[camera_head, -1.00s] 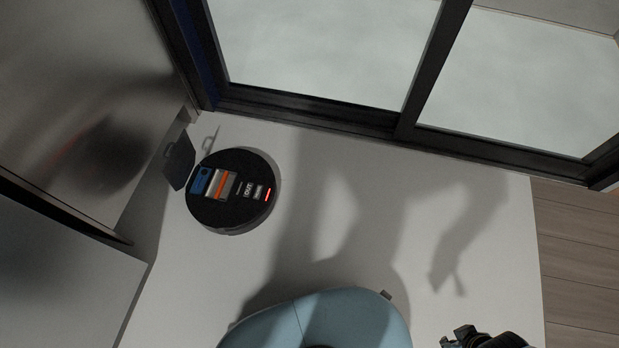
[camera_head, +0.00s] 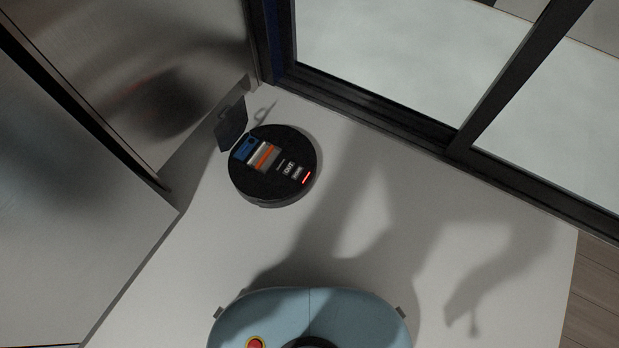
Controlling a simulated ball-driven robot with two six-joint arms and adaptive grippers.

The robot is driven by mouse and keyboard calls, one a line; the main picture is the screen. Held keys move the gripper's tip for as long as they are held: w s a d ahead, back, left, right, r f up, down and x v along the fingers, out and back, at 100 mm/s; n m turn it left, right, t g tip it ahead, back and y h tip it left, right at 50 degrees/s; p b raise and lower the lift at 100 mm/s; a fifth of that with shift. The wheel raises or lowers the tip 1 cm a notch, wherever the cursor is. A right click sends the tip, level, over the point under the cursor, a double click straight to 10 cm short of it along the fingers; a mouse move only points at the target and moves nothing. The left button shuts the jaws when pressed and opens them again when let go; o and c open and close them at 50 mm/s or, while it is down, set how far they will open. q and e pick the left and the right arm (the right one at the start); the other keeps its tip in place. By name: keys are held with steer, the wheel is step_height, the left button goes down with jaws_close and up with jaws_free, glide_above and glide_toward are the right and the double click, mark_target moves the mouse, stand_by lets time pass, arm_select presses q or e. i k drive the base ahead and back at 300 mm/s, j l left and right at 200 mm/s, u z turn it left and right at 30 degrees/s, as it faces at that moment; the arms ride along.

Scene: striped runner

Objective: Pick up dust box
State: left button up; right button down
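A round black robot vacuum (camera_head: 272,191) lies on the pale floor, left of the picture's middle, with a red light strip at its right side. A dark lid (camera_head: 231,123) stands open at its upper left edge. In its top is an opening with a blue part, pale parts and an orange strip; the dust box (camera_head: 262,155) seems to be in there, but I cannot tell its exact outline. Neither of my grippers shows in this view.
Metallic cabinet fronts (camera_head: 80,200) stand on the left, close to the vacuum. A dark-framed glass door (camera_head: 390,60) runs along the back and right. The pale floor (camera_head: 200,270) between the vacuum and my blue base is clear. Wood flooring (camera_head: 592,290) shows at far right.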

mark_target(263, 157)
steer(key=i+l, duration=0.4)
steer(key=i, duration=0.15)
steer(key=i+l+u, duration=0.15)
steer(key=u, duration=0.3)
steer(key=i+l+u, duration=0.15)
steer(key=u, duration=0.3)
steer(key=i+l+u, duration=0.1)
steer(key=l+u, duration=0.25)
steer(key=u, duration=0.7)
